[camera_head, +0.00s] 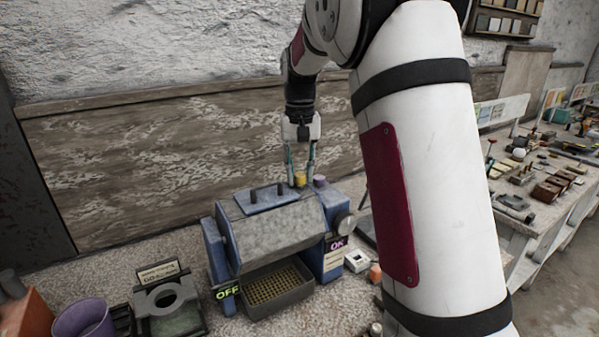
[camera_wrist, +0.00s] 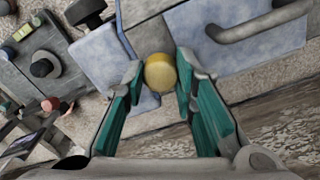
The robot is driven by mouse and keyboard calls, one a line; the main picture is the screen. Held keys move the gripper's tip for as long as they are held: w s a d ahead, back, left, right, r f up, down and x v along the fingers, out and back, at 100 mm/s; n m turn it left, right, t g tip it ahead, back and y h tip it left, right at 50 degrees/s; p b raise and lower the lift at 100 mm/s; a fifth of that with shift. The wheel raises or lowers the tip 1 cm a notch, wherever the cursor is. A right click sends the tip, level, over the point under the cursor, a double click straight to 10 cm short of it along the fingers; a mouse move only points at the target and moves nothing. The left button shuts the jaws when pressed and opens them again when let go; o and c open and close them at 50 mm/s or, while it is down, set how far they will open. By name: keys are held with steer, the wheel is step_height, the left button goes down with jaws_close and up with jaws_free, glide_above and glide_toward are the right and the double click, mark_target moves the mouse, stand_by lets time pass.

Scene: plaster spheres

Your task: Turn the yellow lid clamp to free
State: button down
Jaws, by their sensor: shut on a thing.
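The yellow lid clamp (camera_head: 300,179) is a small round knob on top of the blue and grey machine (camera_head: 270,235). My gripper (camera_head: 301,176) reaches down from above with a finger on each side of it. In the wrist view the clamp (camera_wrist: 160,73) shows as a yellow disc between the teal fingertips of my gripper (camera_wrist: 161,80), and the fingers are shut on it. The machine's lid (camera_head: 265,198) has a dark bar handle on top, also in the wrist view (camera_wrist: 250,28). The clamp's turn angle cannot be told from its round top.
A purple knob (camera_head: 320,181) stands close to the right of the clamp. A purple cup (camera_head: 84,320) stands at lower left. A wooden-panelled wall is behind.

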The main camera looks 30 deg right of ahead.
mark_target(300, 174)
steer(key=shift+r+m, duration=0.1)
steer(key=shift+m, duration=1.8)
steer(key=c, duration=1.3)
jaws_free()
step_height(300, 174, up, 12)
